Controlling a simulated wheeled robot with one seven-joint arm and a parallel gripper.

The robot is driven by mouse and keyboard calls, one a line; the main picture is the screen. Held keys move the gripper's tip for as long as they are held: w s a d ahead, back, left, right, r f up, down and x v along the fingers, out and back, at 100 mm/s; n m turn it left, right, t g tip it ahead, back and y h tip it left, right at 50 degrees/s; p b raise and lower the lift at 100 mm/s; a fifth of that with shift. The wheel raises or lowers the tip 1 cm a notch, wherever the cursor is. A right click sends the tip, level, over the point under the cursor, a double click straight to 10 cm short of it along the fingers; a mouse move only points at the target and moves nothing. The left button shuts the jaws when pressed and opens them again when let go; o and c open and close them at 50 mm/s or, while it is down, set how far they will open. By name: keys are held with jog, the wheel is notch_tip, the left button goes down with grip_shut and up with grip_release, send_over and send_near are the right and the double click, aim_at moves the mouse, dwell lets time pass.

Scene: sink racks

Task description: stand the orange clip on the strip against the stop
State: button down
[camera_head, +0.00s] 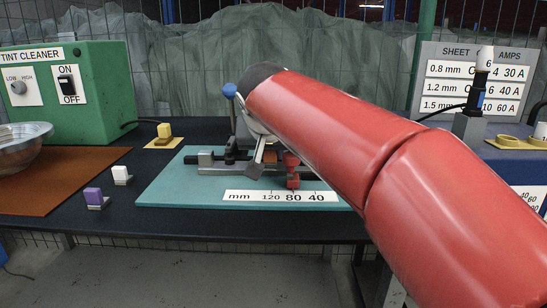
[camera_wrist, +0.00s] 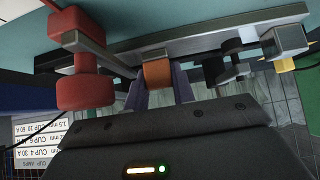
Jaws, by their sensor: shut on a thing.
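The orange clip (camera_wrist: 157,74) sits between the two fingers of my gripper (camera_wrist: 160,80) in the wrist view, and the jaws are shut on it. The clip is at the grey metal strip (camera_wrist: 205,45); I cannot tell whether it touches it. The strip also shows in the head view (camera_head: 215,171), lying on a teal board. A red stop-like piece (camera_wrist: 82,80) with a grey bar is beside the clip, to its left in the wrist view; it also shows in the head view (camera_head: 292,172).
A dark clamp (camera_wrist: 222,68) and a grey end block (camera_wrist: 285,40) are on the strip's other side. The teal board (camera_head: 165,195) carries a mm scale (camera_head: 280,197). Purple (camera_head: 94,197), white (camera_head: 121,175) and yellow (camera_head: 164,132) pieces stand at left. A green cleaner box (camera_head: 95,95) stands behind.

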jog(key=shift+f, duration=0.1)
jog(key=c, duration=1.5)
grip_release()
jog(key=shift+o, duration=0.2)
jog(key=shift+s+r, duration=0.2)
jog(key=shift+r, duration=0.3)
jog(key=v, duration=1.1)
jog(key=shift+s, duration=0.15)
